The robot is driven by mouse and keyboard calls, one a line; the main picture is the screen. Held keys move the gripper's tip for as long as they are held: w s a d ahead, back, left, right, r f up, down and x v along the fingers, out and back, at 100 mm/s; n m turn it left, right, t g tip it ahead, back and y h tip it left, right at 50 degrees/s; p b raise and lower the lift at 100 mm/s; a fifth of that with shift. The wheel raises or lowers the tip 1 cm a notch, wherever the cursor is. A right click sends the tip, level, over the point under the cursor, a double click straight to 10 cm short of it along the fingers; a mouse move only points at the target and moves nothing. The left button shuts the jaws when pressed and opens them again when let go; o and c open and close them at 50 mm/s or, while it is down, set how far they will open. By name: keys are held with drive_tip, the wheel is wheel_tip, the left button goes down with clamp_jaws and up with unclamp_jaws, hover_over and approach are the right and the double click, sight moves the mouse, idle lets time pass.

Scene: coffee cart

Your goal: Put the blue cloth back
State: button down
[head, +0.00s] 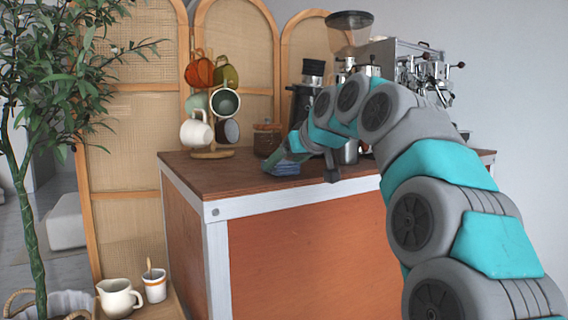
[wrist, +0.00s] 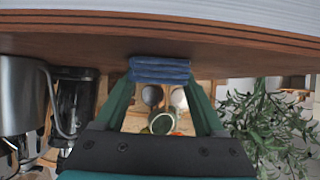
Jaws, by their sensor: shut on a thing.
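The blue cloth (head: 283,168) is a small folded stack at the near edge of the cart's brown wooden top (head: 215,172), left of the cart's middle. In the wrist view the cloth (wrist: 160,70) sits between the tips of my two green fingers, its layers showing. My gripper (head: 290,160) is shut on the cloth and reaches it from the right, low over the top. The cloth is at or very close to the wood; I cannot tell whether it touches. My fingers partly hide it in the head view.
A mug tree with several mugs (head: 226,102) and a brown jar (head: 267,138) stand behind the cloth. A grinder (head: 349,35) and espresso machine (head: 425,65) stand right. A metal pitcher (head: 348,152) is near my arm. A potted plant (head: 50,80) stands left, off the cart.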

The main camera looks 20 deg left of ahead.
unclamp_jaws()
drive_tip(key=shift+r, duration=0.15)
drive_tip(key=v, duration=1.2)
drive_tip(key=s+d+f+m+g+h, duration=0.15)
drive_tip(key=s+d+f, duration=0.3)
drive_tip(key=f, duration=0.45)
drive_tip(key=s+d+f+m+g+h, duration=0.1)
drive_tip(key=s+d+f+m+h, duration=0.2)
drive_tip(key=d+f, duration=0.45)
drive_tip(key=s+d+f+g+h, duration=0.2)
drive_tip(key=s+d+f, duration=0.25)
drive_tip(key=f, duration=0.65)
drive_tip(key=s+d+f+m+g+h, duration=0.1)
drive_tip(key=s+d+f+m+g, duration=0.1)
drive_tip(key=s+d+f, duration=0.4)
drive_tip(key=s+d+f+m+g+h, duration=0.1)
drive_tip(key=s+d+f+m+g, duration=0.2)
drive_tip(key=s+d+f, duration=0.4)
drive_tip(key=s+f, duration=0.6)
drive_tip(key=s, duration=0.5)
drive_tip(key=shift+s+f+h+p, duration=0.15)
drive_tip(key=shift+s+h+p, duration=0.2)
